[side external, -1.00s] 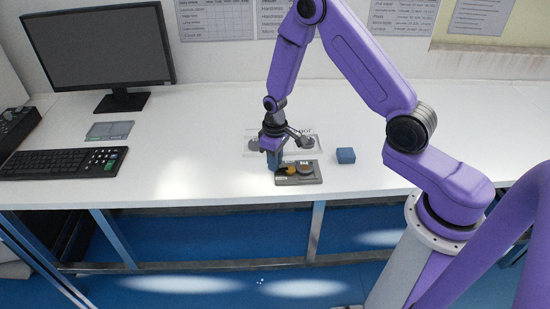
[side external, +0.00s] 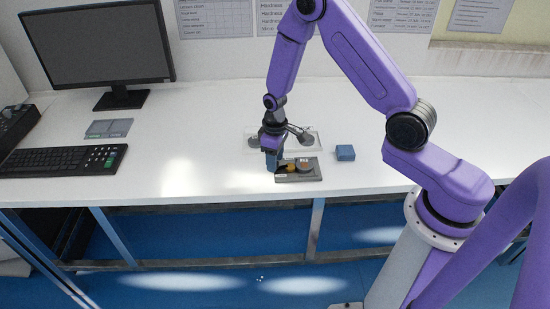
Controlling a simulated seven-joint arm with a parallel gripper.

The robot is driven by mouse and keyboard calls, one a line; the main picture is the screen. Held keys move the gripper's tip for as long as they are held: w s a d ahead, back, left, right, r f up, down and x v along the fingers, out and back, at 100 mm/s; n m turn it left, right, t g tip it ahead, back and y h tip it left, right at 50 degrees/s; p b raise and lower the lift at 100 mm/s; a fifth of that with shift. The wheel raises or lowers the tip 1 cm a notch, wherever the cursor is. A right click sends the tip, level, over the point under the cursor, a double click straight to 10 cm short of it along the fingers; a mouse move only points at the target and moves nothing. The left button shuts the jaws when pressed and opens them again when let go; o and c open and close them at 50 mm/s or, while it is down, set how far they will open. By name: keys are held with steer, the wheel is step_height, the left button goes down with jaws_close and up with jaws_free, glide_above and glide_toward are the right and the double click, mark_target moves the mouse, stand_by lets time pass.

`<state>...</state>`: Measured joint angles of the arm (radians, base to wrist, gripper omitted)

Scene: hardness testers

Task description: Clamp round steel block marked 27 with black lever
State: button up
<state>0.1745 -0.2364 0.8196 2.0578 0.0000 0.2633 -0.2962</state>
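A small grey fixture (side external: 312,174) lies near the front edge of the white table. A round steel block (side external: 305,164) sits on its right part; its marking is too small to read. An orange-yellow part (side external: 291,167) is to the left of the block. A dark shape (side external: 283,168) at the fixture's left end may be the black lever. My gripper (side external: 273,163) points down at the fixture's left end, beside the dark shape. I cannot tell whether its fingers touch anything or how far apart they are.
A clear tray (side external: 318,134) with grey round pieces lies just behind the fixture, partly hidden by my gripper. A blue block (side external: 345,153) stands to the right. A keyboard (side external: 62,160), a flat grey pad (side external: 108,128) and a monitor (side external: 98,45) are at the left. Table space between is clear.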

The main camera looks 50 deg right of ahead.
step_height(320, 180, up, 17)
steer(key=shift+r, duration=0.2)
stand_by(0.7)
steer(key=s+a+r+n, duration=0.1)
steer(key=s+a+n, duration=0.1)
steer(key=s, duration=0.7)
steer(key=s+a+r+n, duration=0.1)
steer(key=s+r+n, duration=0.1)
steer(key=s, duration=0.8)
steer(key=s+a+r+n, duration=0.2)
steer(key=s+n, duration=0.2)
steer(key=s, duration=0.6)
steer(key=shift+s+a, duration=0.25)
steer(key=shift+a, duration=0.05)
